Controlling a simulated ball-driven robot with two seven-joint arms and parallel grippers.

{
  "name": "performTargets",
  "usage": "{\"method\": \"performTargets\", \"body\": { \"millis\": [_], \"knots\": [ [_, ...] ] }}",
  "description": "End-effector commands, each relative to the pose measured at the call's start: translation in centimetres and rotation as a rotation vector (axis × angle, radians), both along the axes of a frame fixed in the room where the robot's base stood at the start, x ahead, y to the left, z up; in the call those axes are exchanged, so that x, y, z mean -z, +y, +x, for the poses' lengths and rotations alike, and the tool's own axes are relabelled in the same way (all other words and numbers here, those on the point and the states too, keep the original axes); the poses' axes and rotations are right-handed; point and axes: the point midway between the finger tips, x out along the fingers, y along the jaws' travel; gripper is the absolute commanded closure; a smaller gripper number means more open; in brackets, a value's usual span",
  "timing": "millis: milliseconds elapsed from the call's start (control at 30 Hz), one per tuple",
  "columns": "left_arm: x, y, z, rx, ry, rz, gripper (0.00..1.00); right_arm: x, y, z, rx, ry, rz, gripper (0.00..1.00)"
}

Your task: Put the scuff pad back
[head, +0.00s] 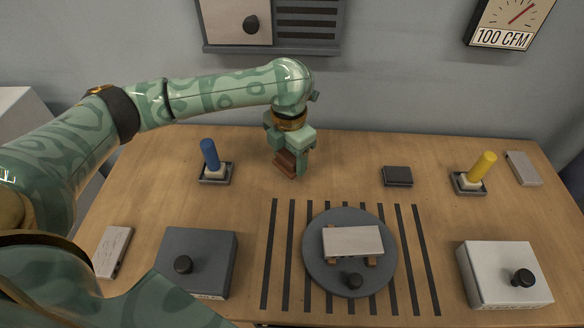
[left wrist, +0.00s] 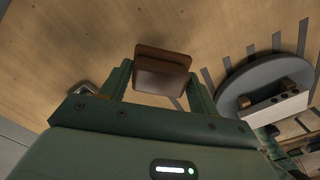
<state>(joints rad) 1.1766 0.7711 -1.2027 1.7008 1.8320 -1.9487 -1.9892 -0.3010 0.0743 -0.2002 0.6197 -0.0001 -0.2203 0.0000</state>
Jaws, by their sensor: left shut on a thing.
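The scuff pad, a reddish-brown block (head: 285,165), is held between the fingers of my left gripper (head: 293,162) at the back of the table, left of centre. It also shows in the left wrist view (left wrist: 162,72), gripped between the two green fingers. The pad points down and sits close to the wood; I cannot tell whether it touches. A small dark tray or block (head: 398,176) lies on the table to the right, apart from the gripper. My right gripper is not in view.
A blue-handled tool (head: 209,154) stands left of the gripper, a yellow-handled one (head: 484,165) far right. A round grey turntable (head: 320,278) bearing a pale plate (head: 352,241) sits on dark slats in front. Grey (head: 208,257) and white (head: 497,268) knobbed boxes flank it.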

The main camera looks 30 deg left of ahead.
Motion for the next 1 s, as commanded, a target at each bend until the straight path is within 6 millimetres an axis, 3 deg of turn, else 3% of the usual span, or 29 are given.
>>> {"method": "performTargets", "body": {
  "millis": [167, 333, 733, 767, 800, 1000],
  "knots": [
    [1.4, 0.3, 0.9, -0.002, 0.0, -0.001, 0.6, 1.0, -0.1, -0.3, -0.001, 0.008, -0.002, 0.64],
    [4.5, 0.4, 1.0, 0.001, 0.003, 0.0, 0.6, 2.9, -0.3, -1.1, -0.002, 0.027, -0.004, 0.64],
    [4.5, 0.4, 0.9, 0.0, -0.001, 0.001, 0.6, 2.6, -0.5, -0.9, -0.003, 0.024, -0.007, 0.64],
    [4.5, 0.4, 0.9, 0.0, -0.001, 0.001, 0.31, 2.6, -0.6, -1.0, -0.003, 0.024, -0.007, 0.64],
    [4.5, 0.4, 0.9, 0.0, -0.001, 0.001, 0.19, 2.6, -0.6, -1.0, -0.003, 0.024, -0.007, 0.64],
    [4.5, 0.4, 0.9, 0.0, -0.002, 0.0, 0.17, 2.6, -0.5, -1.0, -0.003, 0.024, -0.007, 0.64]
  ]
}}
